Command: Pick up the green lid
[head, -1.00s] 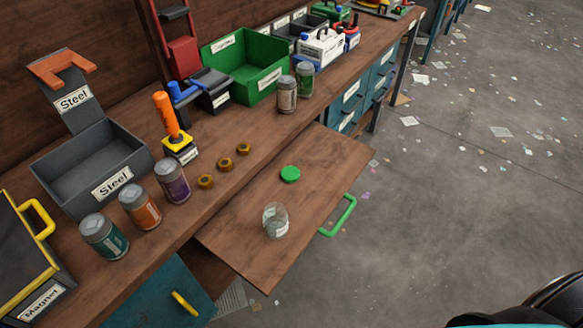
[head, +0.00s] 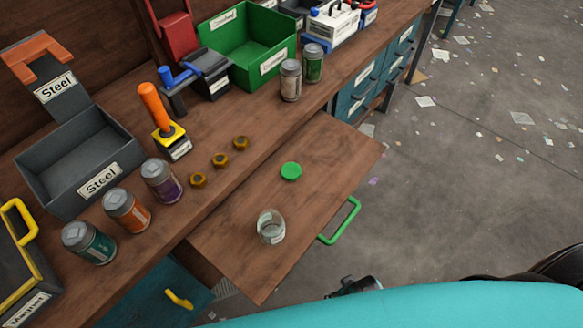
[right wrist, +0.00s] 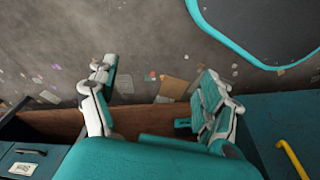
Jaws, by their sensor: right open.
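The green lid (head: 291,171) lies flat on the pulled-out wooden board (head: 330,160) in the head view. A clear open glass jar (head: 271,227) stands on the same board, nearer and to the left of the lid, apart from it. My right gripper (right wrist: 155,95) is open and empty in the right wrist view, its two fingers wide apart. That view does not show the lid. In the head view a large teal part of mine covers the lower right, with a small dark part at its upper edge. My left gripper is not in view.
A green handle (head: 340,222) sticks out from the board's right edge. Jars, brass nuts (head: 220,160), a steel bin (head: 80,165) and a green bin (head: 250,50) stand on the bench. A yellow handle (right wrist: 291,158) shows in the wrist view. The board around the lid is clear.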

